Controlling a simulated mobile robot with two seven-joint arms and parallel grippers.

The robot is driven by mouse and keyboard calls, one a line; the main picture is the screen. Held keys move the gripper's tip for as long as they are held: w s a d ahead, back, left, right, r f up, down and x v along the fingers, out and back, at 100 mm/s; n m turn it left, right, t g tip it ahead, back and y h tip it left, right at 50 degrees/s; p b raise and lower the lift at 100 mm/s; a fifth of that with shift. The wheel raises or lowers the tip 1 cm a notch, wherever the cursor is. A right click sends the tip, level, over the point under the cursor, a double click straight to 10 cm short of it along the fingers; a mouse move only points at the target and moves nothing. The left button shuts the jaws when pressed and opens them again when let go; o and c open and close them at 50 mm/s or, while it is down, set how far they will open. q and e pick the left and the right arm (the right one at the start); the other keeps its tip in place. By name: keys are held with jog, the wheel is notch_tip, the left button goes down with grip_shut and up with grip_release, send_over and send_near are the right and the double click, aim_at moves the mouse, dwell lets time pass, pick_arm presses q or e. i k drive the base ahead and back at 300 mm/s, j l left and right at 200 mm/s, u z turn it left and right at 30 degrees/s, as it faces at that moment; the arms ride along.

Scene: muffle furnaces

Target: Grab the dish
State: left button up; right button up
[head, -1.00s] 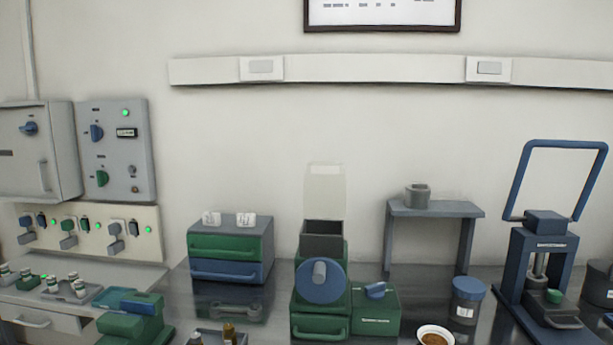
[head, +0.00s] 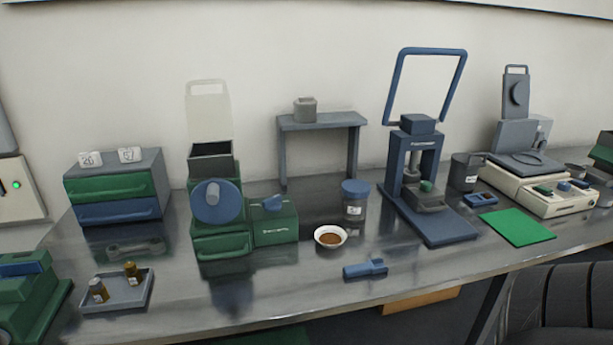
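A small round white dish (head: 330,246) stands on the grey metal bench, in the middle of the head view. Brown material (head: 330,238) lies in it. Neither of my grippers shows in the head view.
A blue tool (head: 366,269) lies in front and right of the dish. A blue-framed press (head: 428,190) stands to the right, with a green mat (head: 517,227) beyond it. A tray (head: 138,298) with two small bottles is at left front. The bench around the dish is mostly clear.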

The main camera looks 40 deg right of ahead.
aim_at(331, 236)
jog(key=z, duration=1.55)
jog(key=l, duration=0.1)
